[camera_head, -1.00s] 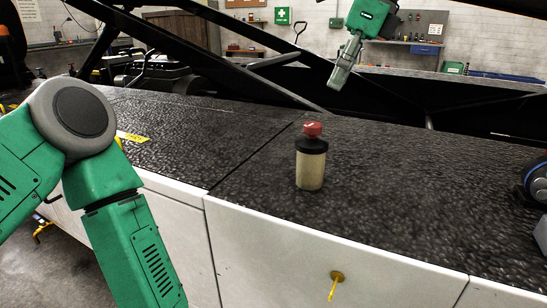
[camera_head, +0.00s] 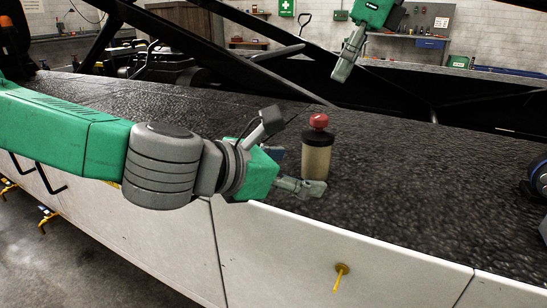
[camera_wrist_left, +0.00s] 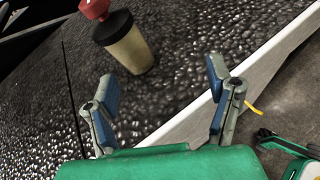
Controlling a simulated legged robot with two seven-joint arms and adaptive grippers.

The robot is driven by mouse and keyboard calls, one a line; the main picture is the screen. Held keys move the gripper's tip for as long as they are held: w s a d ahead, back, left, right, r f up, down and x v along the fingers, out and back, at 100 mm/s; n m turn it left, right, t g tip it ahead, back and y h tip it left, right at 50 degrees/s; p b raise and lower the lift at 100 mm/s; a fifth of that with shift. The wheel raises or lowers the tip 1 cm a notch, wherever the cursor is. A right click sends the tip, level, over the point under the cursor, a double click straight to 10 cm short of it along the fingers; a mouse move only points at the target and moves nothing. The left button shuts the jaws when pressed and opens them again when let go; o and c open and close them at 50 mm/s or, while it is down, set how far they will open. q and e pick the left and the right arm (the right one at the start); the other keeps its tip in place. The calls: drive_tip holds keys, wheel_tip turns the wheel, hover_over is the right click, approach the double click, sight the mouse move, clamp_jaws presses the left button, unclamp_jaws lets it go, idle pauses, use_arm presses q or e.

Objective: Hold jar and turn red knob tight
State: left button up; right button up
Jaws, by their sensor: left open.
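The jar (camera_head: 316,160) is beige with a black lid and stands upright on the dark textured top. Its red knob (camera_head: 319,121) sits on the lid. My left gripper (camera_head: 305,182) is just left of the jar's lower part, low over the surface. In the left wrist view the left gripper (camera_wrist_left: 160,95) is open and empty, and the jar (camera_wrist_left: 130,50) stands beyond the fingers, apart from them, toward the upper left. The red knob (camera_wrist_left: 95,8) is partly cut off there. My right gripper (camera_head: 342,70) hangs above and behind the jar, with its fingers close together; its opening is unclear.
The dark textured top (camera_head: 420,185) is clear to the right of the jar. Black diagonal beams (camera_head: 230,55) cross behind it. A yellow latch (camera_head: 341,270) sticks out of the white front panel (camera_head: 290,250). A dark rounded object (camera_head: 538,182) stands at the right edge.

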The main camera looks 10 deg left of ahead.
sight(316, 156)
use_arm(q)
drive_tip(key=a+n, duration=0.1)
drive_tip(key=a+r+n+y, duration=0.1)
drive_tip(key=w+a+n+t, duration=0.1)
drive_tip(key=shift+a+r+y, duration=0.1)
drive_tip(key=shift+r+y, duration=0.05)
drive_tip(key=shift+y, duration=0.15)
drive_tip(key=shift+w+a+n, duration=0.15)
drive_tip(key=shift+w+n, duration=0.1)
drive_tip(key=shift+n, duration=0.15)
drive_tip(key=x, duration=1.3)
drive_tip(key=shift+w, duration=0.3)
